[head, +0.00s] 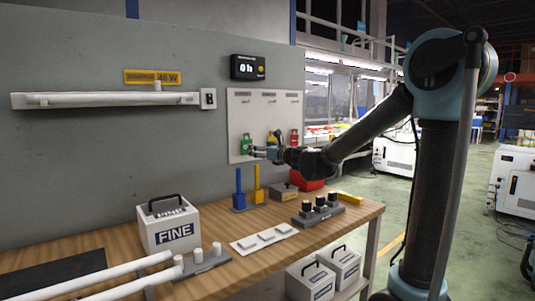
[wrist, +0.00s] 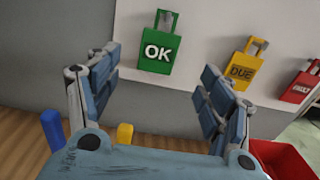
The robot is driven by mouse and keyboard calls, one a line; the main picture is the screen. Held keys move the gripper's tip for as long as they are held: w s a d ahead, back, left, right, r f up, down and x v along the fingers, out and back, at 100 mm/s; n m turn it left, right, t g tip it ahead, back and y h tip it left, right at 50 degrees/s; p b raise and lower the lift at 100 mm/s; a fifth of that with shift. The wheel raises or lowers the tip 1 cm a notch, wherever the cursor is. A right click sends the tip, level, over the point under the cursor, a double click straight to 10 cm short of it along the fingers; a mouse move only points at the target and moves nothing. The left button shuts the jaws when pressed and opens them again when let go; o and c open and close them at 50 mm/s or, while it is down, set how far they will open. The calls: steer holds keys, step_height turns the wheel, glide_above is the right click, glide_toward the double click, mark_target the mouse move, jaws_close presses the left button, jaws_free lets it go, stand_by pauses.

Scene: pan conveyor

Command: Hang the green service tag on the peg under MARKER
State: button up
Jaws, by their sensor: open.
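The green service tag (wrist: 157,60), lettered OK, hangs on the white wall board (head: 240,108), leftmost of three tags; it also shows in the head view (head: 246,147). My gripper (wrist: 162,66) is open and empty, its fingers spread to the left and right below the green tag, apart from it. In the head view my gripper (head: 261,152) is just right of the green tag, in front of the board. The small labels along the board's top are too small to read, so I cannot pick out MARKER. The pegs are not clearly visible.
A yellow DUE tag (wrist: 240,72) and a red tag (wrist: 302,86) hang to the right of the green one. Below are a red bin (head: 306,181), a blue post (head: 239,190) and a yellow post (head: 257,186) on the wooden bench (head: 300,248).

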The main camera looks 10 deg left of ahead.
steer(key=x, duration=0.9)
steer(key=shift+w+a, duration=0.15)
steer(key=c, duration=1.1)
